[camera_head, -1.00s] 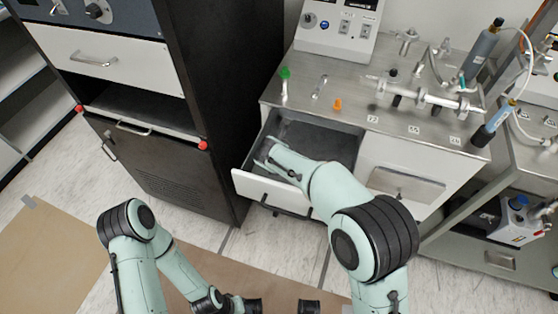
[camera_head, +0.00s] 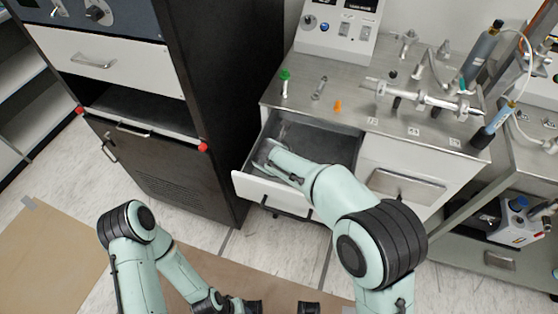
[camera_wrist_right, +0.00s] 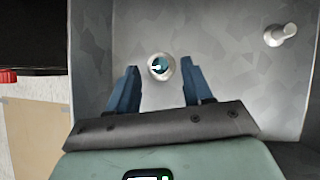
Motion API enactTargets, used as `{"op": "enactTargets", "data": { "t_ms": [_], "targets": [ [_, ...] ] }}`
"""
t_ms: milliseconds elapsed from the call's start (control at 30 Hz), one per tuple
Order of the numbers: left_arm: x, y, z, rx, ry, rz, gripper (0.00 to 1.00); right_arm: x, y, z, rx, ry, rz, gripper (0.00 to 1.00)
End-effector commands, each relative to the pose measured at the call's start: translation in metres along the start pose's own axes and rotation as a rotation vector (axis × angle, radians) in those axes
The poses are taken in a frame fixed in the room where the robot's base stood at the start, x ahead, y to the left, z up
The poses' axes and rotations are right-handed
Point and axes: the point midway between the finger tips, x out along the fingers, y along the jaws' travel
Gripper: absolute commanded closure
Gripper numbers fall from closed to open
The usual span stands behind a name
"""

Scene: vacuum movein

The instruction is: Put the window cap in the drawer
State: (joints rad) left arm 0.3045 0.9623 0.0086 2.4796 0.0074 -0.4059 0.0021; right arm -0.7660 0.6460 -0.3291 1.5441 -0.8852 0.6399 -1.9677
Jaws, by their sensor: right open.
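The drawer (camera_head: 335,144) is pulled open below the steel counter, and its grey inside also shows in the wrist view (camera_wrist_right: 225,55). My right gripper (camera_wrist_right: 161,80) is inside the drawer area, open, fingers pointing toward its floor. A small round pale piece with a teal centre (camera_wrist_right: 160,67) shows between and just beyond the fingertips, with no finger closed on it. A pale stubby fitting (camera_wrist_right: 281,35) lies in the drawer to the right. I cannot tell which piece is the window cap.
A green-topped item (camera_head: 285,82), a clear tube (camera_head: 319,88) and an orange cone (camera_head: 338,105) stand on the counter. A tall black cabinet (camera_head: 225,90) stands close left of the drawer.

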Motion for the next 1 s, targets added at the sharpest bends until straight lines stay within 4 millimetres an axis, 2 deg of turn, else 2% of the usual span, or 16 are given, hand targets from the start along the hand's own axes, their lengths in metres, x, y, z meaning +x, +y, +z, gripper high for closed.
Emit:
{"op": "enactTargets", "data": {
  "t_ms": [33,200,433,600,1000],
  "targets": [
    [-0.002,0.000,0.001,0.000,-0.002,0.000,0.57,-0.013,0.001,0.001,0.000,-0.003,0.005,0.50],
    [-0.005,0.001,0.003,-0.001,-0.009,-0.002,0.57,-0.051,0.001,0.002,0.001,-0.003,0.005,0.50],
    [-0.008,0.001,0.005,-0.001,-0.016,-0.003,0.57,-0.089,0.000,0.001,0.000,-0.001,0.003,0.50],
    [-0.009,0.001,0.006,-0.002,-0.018,-0.004,0.57,-0.101,0.000,0.000,0.001,-0.001,0.001,0.50],
    [-0.009,0.001,0.006,-0.002,-0.018,-0.004,0.57,-0.102,0.000,0.000,0.000,0.000,0.000,0.50]
  ]
}}
